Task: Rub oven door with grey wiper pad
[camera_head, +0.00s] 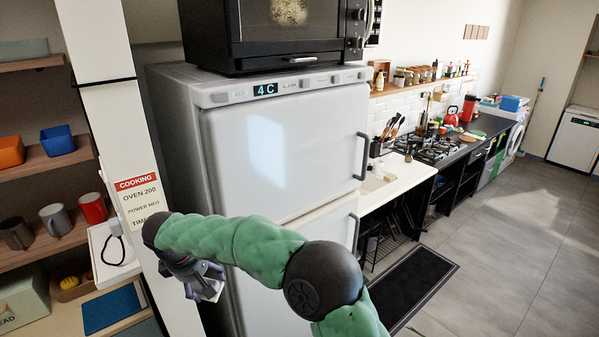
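A black oven or microwave (290,52) stands on top of the white fridge; its upper part is cut off by the frame, and its dark door with a window and a pale handle bar faces me. I cannot make out a grey wiper pad for certain. A green arm of mine, seemingly the right, comes in from the bottom middle and bends to the left. Its gripper (206,284) hangs low in front of the fridge's left side, well below the oven. Its fingers are small and partly hidden by the arm, so I cannot tell what they hold. My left gripper is out of view.
The white fridge (275,150) fills the middle. Shelves at left hold an orange bin (11,152), a blue bin (57,140) and mugs (56,218); a blue mat (112,309) lies below. A gas hob (438,149) is at right. Grey floor is open at right.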

